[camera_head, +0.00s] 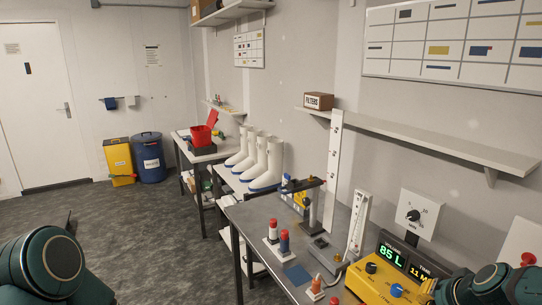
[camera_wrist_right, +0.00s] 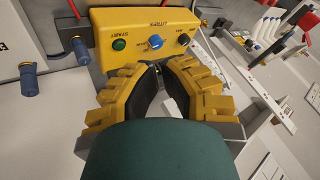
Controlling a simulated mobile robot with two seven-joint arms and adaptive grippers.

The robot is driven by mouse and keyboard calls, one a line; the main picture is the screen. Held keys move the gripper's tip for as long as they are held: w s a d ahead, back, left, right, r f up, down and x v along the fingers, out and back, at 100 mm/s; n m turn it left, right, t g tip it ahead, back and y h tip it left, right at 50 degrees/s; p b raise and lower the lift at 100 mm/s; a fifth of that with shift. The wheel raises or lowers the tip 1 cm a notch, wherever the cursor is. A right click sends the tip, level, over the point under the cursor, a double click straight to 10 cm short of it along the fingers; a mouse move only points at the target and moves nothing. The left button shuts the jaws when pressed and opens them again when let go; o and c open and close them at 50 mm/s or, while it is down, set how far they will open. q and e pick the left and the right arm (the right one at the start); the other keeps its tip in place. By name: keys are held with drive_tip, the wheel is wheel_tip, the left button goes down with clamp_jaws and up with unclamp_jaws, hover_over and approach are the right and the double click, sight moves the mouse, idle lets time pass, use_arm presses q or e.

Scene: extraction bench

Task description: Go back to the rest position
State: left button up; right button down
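My right gripper (camera_wrist_right: 155,68) shows in the right wrist view as two yellow ribbed fingers with dark inner faces. Its fingertips come close together, and I cannot tell whether they touch. I see nothing held between them. They point at the yellow control box (camera_wrist_right: 150,32), which also stands at the bench's right end in the head view (camera_head: 372,284). I cannot tell whether they touch it. In the head view my right arm is at the lower right corner, beside the box.
The grey bench (camera_head: 262,212) carries red-and-blue-capped bottles (camera_head: 284,242), a clamp stand (camera_head: 313,207) and a tall white strip (camera_head: 333,165). A wall shelf (camera_head: 430,139) holds a filters box (camera_head: 318,101). White boots (camera_head: 266,164) stand farther back. The floor left of the bench is free.

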drive_tip(key=a+f+n+g+y+b, duration=0.1)
drive_tip(key=a+f+b, duration=0.2)
drive_tip(key=a+f, duration=0.5)
drive_tip(key=a+f+n+g+y+b, duration=0.15)
drive_tip(key=a+f, duration=0.25)
drive_tip(key=f, duration=0.8)
use_arm(q)
wheel_tip(320, 180, down, 12)
drive_tip(key=b, duration=0.6)
drive_tip(key=shift+s+d+r, duration=0.15)
drive_tip(key=shift+s+r, duration=0.1)
drive_tip(key=shift+s, duration=0.15)
use_arm(e)
drive_tip(key=s+a+f+n+g, duration=0.1)
drive_tip(key=s+a+f+n, duration=0.1)
drive_tip(key=s+a+f, duration=0.3)
drive_tip(key=s+a+f+n+g, duration=0.2)
drive_tip(key=s+a+f, duration=0.3)
drive_tip(key=a+f, duration=0.4)
wheel_tip(320, 180, down, 4)
drive_tip(key=shift+a+f+y, duration=0.1)
drive_tip(key=shift+a+y, duration=0.2)
drive_tip(key=shift+y, duration=0.15)
